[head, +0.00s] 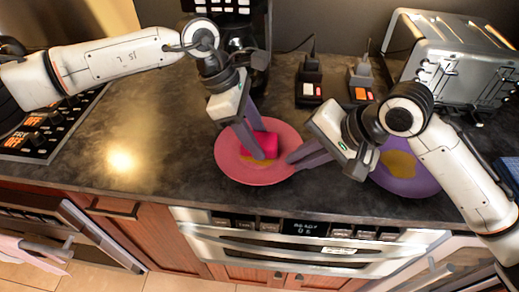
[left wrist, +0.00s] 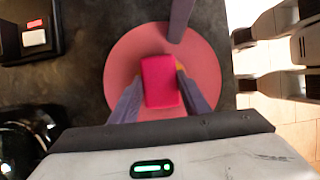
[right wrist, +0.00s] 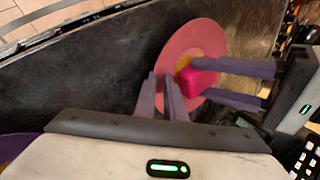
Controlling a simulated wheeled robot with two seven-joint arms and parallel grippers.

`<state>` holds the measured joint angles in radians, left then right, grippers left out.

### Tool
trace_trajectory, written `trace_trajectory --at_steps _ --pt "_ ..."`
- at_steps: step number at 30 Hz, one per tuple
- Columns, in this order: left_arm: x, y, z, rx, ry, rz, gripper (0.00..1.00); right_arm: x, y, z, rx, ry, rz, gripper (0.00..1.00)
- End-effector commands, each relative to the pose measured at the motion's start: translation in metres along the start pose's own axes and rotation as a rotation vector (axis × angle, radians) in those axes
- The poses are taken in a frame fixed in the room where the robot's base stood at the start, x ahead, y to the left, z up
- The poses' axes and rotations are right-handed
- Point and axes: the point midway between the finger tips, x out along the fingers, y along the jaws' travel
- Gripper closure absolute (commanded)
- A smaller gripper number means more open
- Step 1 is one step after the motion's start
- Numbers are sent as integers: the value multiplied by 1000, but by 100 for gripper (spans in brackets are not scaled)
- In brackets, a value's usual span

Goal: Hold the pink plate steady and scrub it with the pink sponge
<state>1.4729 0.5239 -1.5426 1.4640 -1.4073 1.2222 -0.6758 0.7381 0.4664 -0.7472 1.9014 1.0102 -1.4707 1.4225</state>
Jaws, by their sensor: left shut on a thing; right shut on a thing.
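The pink plate (head: 231,161) lies flat on the dark counter, with a yellow-brown stain on it partly hidden by the sponge. The bright pink sponge (head: 268,143) is over the middle of the plate. My left gripper (head: 262,152) points down over the plate and is shut on the sponge; its two fingers flank the sponge in the left wrist view (left wrist: 161,82). My right gripper (head: 292,160) is at the plate's right rim, its fingers close together on the rim. The right wrist view also shows these fingertips (right wrist: 163,78) at the plate's edge (right wrist: 172,52).
A purple plate (head: 405,183) with a yellow-brown stain lies to the right, partly behind my right arm. A toaster (head: 455,60) stands at the back right and a coffee machine (head: 240,30) at the back. A stovetop (head: 45,130) is at left. Counter left of the pink plate is clear.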

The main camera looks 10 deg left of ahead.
Motion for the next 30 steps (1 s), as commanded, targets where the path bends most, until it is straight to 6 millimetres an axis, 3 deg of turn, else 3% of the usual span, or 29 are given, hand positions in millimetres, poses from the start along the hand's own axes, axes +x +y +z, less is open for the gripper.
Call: trace_trajectory --at_steps 30 --pt "10 -1 0 -1 1 -3 76 1 1 1 -2 -3 2 100"
